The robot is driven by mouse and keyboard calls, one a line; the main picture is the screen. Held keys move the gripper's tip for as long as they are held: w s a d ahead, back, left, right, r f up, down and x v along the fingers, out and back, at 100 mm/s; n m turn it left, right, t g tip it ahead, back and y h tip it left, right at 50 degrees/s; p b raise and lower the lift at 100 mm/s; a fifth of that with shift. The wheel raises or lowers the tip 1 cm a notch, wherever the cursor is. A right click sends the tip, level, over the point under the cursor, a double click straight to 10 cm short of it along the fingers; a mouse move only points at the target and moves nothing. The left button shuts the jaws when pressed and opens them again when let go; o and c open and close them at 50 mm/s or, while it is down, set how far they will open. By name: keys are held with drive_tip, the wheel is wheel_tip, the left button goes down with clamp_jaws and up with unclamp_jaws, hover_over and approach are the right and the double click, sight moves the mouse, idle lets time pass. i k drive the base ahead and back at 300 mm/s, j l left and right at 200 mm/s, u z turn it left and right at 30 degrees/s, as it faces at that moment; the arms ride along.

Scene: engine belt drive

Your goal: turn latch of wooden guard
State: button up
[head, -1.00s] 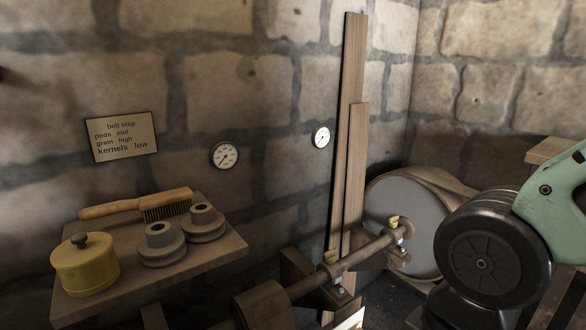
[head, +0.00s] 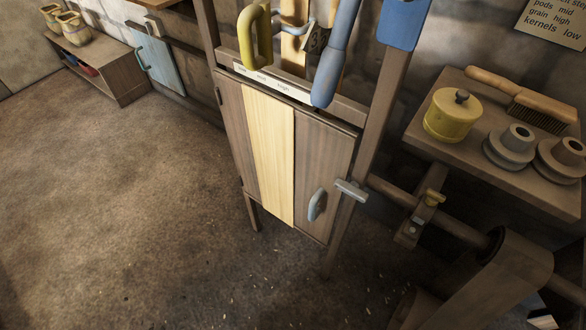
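The wooden guard (head: 231,125) is a plank panel in a wooden frame, with two dark boards and one pale board between them. It looks closed. A grey curved handle (head: 317,205) sits low on its right board. The latch (head: 351,190), a light grey bar, lies nearly level across the guard's right edge and the frame post. My gripper is not in the current head view.
Yellow and blue levers (head: 258,38) rise above the guard. At right a shelf (head: 455,160) holds a yellow pot (head: 452,115), a brush (head: 520,98) and pulleys (head: 510,147). A shaft runs below it. The floor (head: 130,210) at left is open.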

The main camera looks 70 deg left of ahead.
sight(353, 189)
drive_tip(key=u, duration=2.3)
drive_tip(key=k+l+z, duration=0.15)
drive_tip(key=l, duration=0.15)
drive_tip(key=l+z, duration=0.2)
drive_tip(key=l, duration=0.15)
drive_tip(key=k+l+z, duration=0.15)
drive_tip(key=l, duration=0.2)
